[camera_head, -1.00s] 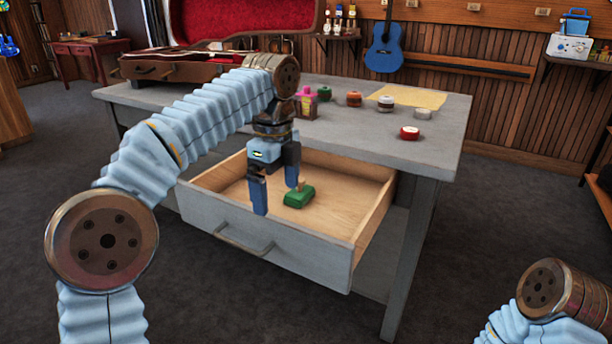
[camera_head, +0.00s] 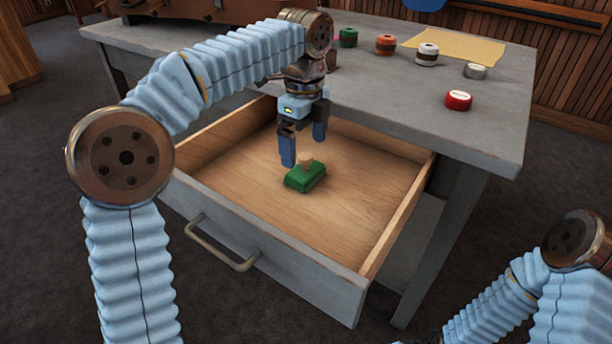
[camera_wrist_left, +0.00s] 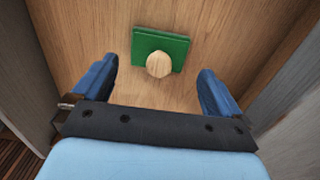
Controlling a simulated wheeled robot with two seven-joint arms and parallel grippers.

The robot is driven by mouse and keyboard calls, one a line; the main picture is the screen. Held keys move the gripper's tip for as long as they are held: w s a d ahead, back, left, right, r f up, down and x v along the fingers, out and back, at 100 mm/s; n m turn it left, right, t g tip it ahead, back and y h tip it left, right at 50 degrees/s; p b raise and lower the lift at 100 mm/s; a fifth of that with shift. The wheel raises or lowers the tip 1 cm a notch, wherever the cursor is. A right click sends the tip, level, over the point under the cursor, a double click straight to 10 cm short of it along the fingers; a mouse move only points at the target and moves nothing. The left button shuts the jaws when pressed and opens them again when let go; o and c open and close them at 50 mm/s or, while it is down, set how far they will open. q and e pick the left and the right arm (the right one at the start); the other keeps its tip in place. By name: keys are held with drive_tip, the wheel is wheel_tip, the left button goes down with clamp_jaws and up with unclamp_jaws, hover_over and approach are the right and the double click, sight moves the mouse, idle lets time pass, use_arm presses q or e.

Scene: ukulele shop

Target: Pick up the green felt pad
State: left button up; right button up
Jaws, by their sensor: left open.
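The green felt pad (camera_head: 305,178) lies flat on the wooden floor of the open drawer (camera_head: 345,205). It has a round wooden knob (camera_wrist_left: 159,64) on top. My left gripper (camera_head: 304,150) is open and empty, pointing down inside the drawer, just above and behind the pad. In the left wrist view the pad (camera_wrist_left: 175,45) sits ahead of the two blue fingers, roughly centred between them and apart from both. My right arm shows at the lower right of the head view; its gripper is out of view.
Drawer walls surround the pad, with a front panel and handle (camera_head: 222,245). The grey worktop (camera_head: 420,105) overhangs the drawer's back. On it stand several small round tins, including a red one (camera_head: 458,100), and a yellow sheet (camera_head: 455,45). The rest of the drawer floor is bare.

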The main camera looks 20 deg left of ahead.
sight(305, 169)
use_arm(q)
wheel_tip(305, 169, down, 7)
drive_tip(key=shift+s+d+r+b, duration=0.1)
drive_tip(key=shift+r+b, duration=0.1)
drive_tip(key=shift+b, duration=0.55)
drive_tip(key=c, duration=0.8)
drive_tip(key=shift+r, duration=0.1)
drive_tip(key=shift+r, duration=0.1)
